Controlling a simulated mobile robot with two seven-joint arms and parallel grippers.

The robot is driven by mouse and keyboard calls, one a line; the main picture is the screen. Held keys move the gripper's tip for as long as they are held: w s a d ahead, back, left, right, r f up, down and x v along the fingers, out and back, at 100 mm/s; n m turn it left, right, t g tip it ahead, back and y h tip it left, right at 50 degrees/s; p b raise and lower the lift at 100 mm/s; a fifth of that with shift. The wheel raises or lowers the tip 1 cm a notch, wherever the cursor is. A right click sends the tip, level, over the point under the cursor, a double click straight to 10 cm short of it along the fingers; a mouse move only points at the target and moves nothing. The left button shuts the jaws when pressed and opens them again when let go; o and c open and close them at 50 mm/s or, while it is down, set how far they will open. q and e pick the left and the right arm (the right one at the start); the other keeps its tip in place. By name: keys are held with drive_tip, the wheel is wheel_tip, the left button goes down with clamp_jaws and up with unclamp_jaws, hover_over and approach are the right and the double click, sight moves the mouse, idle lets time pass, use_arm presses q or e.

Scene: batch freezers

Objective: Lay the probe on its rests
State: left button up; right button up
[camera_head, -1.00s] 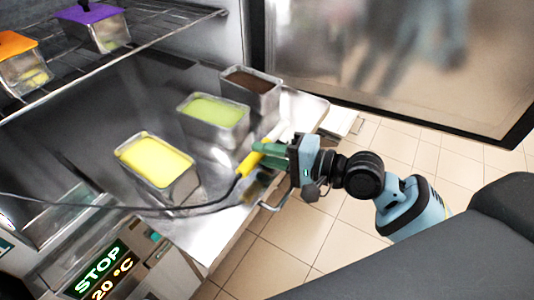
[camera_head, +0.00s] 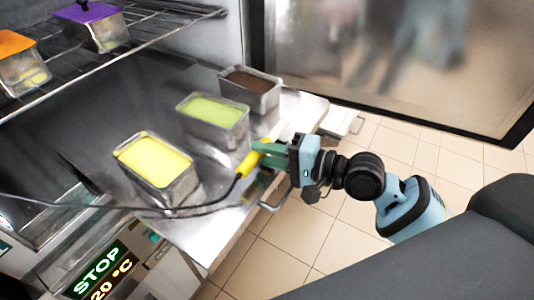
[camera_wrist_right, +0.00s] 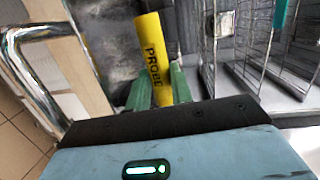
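The yellow probe (camera_head: 247,165) has a black cable (camera_head: 180,208) running from it to the left. Its yellow handle, lettered PROBE, shows in the right wrist view (camera_wrist_right: 153,55). My right gripper (camera_head: 262,153) has its green fingers on either side of the handle and is shut on it, near the front edge of the metal counter (camera_head: 222,222). I cannot tell whether the probe touches the counter. I cannot make out the rests in either view. My left gripper is not in view.
Metal tubs with yellow (camera_head: 155,160), green (camera_head: 212,110) and brown (camera_head: 250,80) contents stand on the counter beyond the probe. A bar handle (camera_head: 274,203) sticks out below my right gripper. A wire shelf (camera_head: 150,40) holds lidded tubs. A wire rack (camera_wrist_right: 265,45) shows in the wrist view.

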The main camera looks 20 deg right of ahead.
sight(271, 174)
drive_tip(key=shift+g+h, duration=0.3)
drive_tip(key=shift+g, duration=0.2)
drive_tip(key=f, duration=0.2)
drive_tip(key=s+f, duration=0.1)
drive_tip(key=f, duration=0.1)
drive_tip(key=shift+d+f, duration=0.1)
drive_tip(key=shift+d, duration=0.15)
drive_tip(key=shift+o, duration=0.8)
drive_tip(key=s+d+r, duration=0.3)
drive_tip(key=s+d, duration=0.1)
drive_tip(key=d, duration=0.1)
drive_tip(key=shift+r+t+b, duration=0.25)
drive_tip(key=shift+t+b, duration=0.15)
drive_tip(key=shift+b, duration=0.05)
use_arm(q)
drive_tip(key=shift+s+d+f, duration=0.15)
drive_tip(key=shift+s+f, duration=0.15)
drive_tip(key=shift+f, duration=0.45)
use_arm(e)
drive_tip(key=shift+s+d+r, duration=0.1)
drive_tip(key=shift+s+r, duration=0.05)
drive_tip(key=shift+r, duration=0.6)
